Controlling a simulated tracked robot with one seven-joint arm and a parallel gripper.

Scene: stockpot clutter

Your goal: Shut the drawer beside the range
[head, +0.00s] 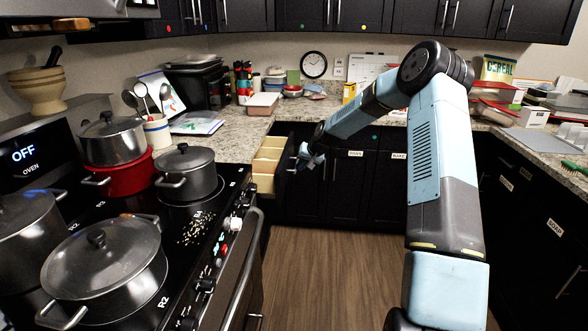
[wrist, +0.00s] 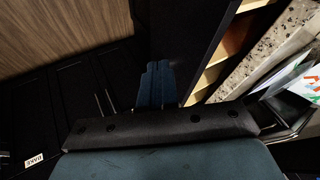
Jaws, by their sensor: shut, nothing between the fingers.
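The drawer (head: 266,164) beside the range stands open under the counter corner, its pale wooden divided inside showing. Its dark front panel faces right in the head view. My gripper (head: 311,160) is at the outer side of that front, with its fingers close together and nothing held. In the wrist view, my shut blue fingers (wrist: 158,70) point at the dark drawer front (wrist: 187,35), with the wooden inside (wrist: 238,38) beyond it to the right. I cannot tell whether the fingertips touch the front. The range (head: 215,250) is left of and nearer than the drawer.
Several pots stand on the range, including a grey pot (head: 187,178) near the drawer and a large lidded pot (head: 105,262) in front. The granite counter (head: 222,143) above the drawer holds clutter. The wooden floor (head: 335,270) is clear. Dark lower cabinets (head: 355,190) stand behind my gripper.

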